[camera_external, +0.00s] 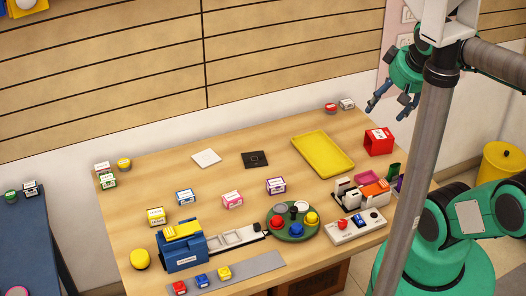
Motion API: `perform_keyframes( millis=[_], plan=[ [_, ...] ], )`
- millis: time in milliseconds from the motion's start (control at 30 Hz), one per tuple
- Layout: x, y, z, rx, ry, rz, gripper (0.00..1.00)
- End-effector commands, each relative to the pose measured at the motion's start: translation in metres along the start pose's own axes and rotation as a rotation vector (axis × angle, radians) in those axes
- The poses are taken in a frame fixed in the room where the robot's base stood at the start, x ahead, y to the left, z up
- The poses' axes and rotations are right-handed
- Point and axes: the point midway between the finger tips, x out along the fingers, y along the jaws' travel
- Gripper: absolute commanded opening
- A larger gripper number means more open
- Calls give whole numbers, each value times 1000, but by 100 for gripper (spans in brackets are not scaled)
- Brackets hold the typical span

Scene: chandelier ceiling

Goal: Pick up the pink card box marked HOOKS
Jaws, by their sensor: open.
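A small pink box (232,201) with a white label on top sits upright on the wooden table, near the middle. Its print is too small to read. Another small box with a pinkish-red top (102,167) stands at the table's far left; its label is also unreadable. I cannot tell from the lettering which one says HOOKS. My gripper (389,110) is open and empty. It hangs high at the upper right, past the table's back right part, well away from both boxes.
Near the pink box are a blue-marked box (185,197), a purple-marked box (276,186) and a green round tray (292,236) with coloured knobs. A blue machine (181,252) stands front left. A yellow tray (323,153) and red holder (378,142) are back right.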

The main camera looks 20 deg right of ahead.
Motion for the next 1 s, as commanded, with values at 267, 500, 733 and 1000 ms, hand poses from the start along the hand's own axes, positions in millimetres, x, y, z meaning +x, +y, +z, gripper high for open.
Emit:
perform_keyframes(
  millis=[267,500,733,1000],
  plan=[
    [6,-4,-11,-3,-15,-7,67],
    [27,-20,-44,-10,-64,-24,67],
    [63,-47,-85,-21,-124,-43,67],
    [118,-86,-124,-34,-198,-57,67]
  ],
)
